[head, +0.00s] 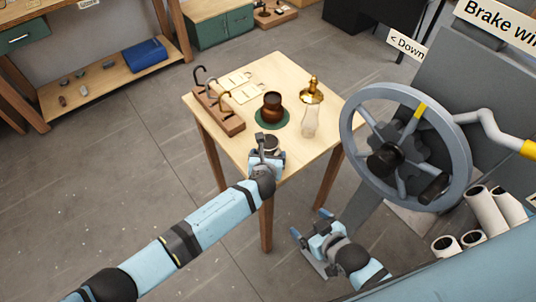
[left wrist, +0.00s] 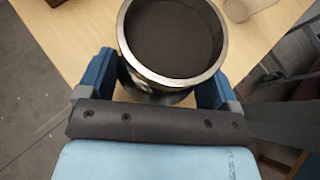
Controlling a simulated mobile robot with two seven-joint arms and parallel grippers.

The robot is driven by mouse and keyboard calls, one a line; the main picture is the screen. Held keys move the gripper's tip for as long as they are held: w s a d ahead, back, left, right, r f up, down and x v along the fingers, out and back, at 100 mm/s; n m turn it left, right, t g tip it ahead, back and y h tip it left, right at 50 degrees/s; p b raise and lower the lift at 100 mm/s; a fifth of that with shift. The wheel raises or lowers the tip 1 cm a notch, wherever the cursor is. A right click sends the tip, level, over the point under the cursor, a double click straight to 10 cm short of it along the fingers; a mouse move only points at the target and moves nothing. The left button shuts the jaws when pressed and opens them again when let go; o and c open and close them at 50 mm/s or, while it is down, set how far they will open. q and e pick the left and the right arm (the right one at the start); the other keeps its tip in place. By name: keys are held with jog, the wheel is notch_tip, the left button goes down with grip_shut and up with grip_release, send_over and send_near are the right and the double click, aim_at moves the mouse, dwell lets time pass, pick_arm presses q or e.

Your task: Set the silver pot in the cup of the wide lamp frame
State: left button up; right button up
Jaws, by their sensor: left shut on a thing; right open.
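My left gripper (head: 268,152) is shut on the silver pot (head: 271,142) near the table's front edge. In the left wrist view the pot (left wrist: 170,40) shows its bright round rim and dark inside, with a blue finger on each side. Whether the pot touches the table is unclear. A wooden block (head: 222,115) with curved dark and brass-coloured hooks stands at the table's left side. I cannot tell which piece is the wide lamp frame, and no cup shows clearly. My right gripper (head: 311,224) is open and empty, low and right of the table.
A dark brown pot (head: 272,104) stands on a green round mat (head: 260,119) mid-table. A brass-topped glass lamp (head: 310,105) stands right of it. Pale flat cards (head: 240,88) lie behind. A large grey handwheel (head: 350,130) stands close to the table's right side.

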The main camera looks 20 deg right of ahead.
pick_arm(q)
jog(key=o, duration=0.9)
jog(key=shift+f, duration=0.1)
jog(key=shift+s+f+b, duration=0.1)
jog(key=shift+f+b, duration=0.1)
jog(key=shift+b, duration=0.4)
jog(key=v, duration=0.9)
jog(key=f+v, duration=0.1)
jog(key=v, duration=0.3)
jog(key=shift+s+a+r+b, duration=0.25)
jog(key=shift+s+a+b, duration=0.05)
jog(key=shift+s, duration=0.2)
